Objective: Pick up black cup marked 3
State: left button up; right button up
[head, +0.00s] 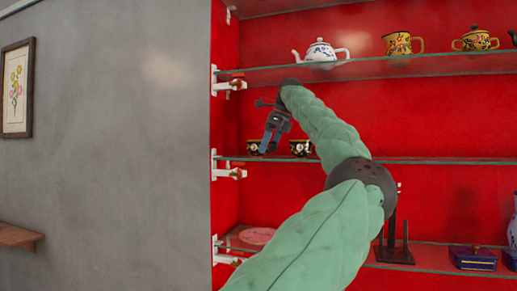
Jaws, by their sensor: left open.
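Two small black cups with gold patterns stand on the middle glass shelf. The left cup (253,147) is partly hidden behind my left gripper (269,143). The right cup (300,148) stands a little to the right, close to my arm. Any number on either cup is too small to read, so I cannot tell which is marked 3. My left gripper is open and points down in front of the left cup's right side. I cannot tell whether its fingers touch the cup. My right gripper is not in view.
The upper glass shelf (380,69) holds a white teapot (321,52) and patterned pots, above my gripper. White brackets (228,85) line the left edge. The lower shelf holds a pink plate (257,236), a dark stand (394,252) and a blue box (473,258).

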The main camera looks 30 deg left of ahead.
aim_at(258, 147)
pick_arm(q)
jog(key=a+p, duration=0.1)
jog(key=a, duration=0.1)
jog(key=s+a+p, duration=0.1)
jog(key=shift+a, duration=0.35)
jog(key=shift+a+f, duration=0.15)
jog(key=shift+f, duration=0.15)
jog(key=shift+f+p, duration=0.25)
jog(key=shift+p, duration=0.1)
jog(key=shift+c, duration=1.1)
jog(key=c, duration=0.7)
jog(key=shift+c, duration=0.8)
jog(key=shift+r, duration=0.1)
